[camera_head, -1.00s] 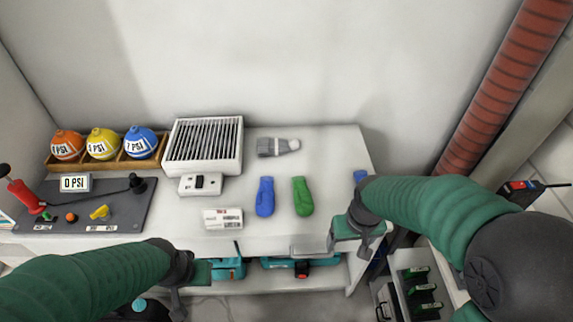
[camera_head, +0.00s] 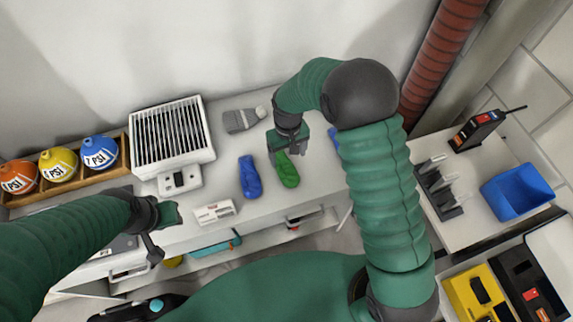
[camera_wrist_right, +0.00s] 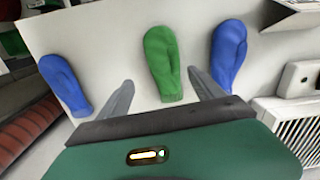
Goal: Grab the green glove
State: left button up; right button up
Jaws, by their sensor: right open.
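The green glove (camera_head: 288,172) lies flat on the white shelf top, with its upper end partly hidden by my right gripper (camera_head: 291,148). In the right wrist view the green glove (camera_wrist_right: 162,62) lies ahead, between the two open fingers (camera_wrist_right: 161,78); nothing is held. A blue glove (camera_head: 249,177) lies just left of it in the head view. Another blue glove (camera_head: 334,138) is mostly hidden behind my right arm; it shows at the left in the wrist view (camera_wrist_right: 66,86). My left gripper (camera_head: 158,228) is over the shelf's front left; its finger opening is unclear.
A white vented box (camera_head: 172,136) and a small white label box (camera_head: 214,212) stand to the left. A blue bin (camera_head: 516,192) is on a side surface at right.

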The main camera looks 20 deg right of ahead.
aim_at(284, 165)
jog(key=f, duration=0.1)
jog(key=a+f, duration=0.1)
jog(key=f, duration=0.3)
jog(key=shift+a+f, duration=0.25)
jog(key=shift+a, duration=0.15)
jog(key=shift+w+d+f, duration=0.15)
jog(key=shift+d+f, duration=0.05)
jog(key=shift+f, duration=0.1)
jog(key=shift+d, duration=0.35)
jog(key=shift+c, duration=2.6)
jog(key=shift+a, duration=0.4)
jog(key=c, duration=0.7)
jog(key=shift+c, duration=1.2)
pick_arm(q)
jog(key=shift+s+a, duration=0.1)
jog(key=shift+a, duration=0.55)
pick_arm(e)
jog(key=shift+d, duration=0.15)
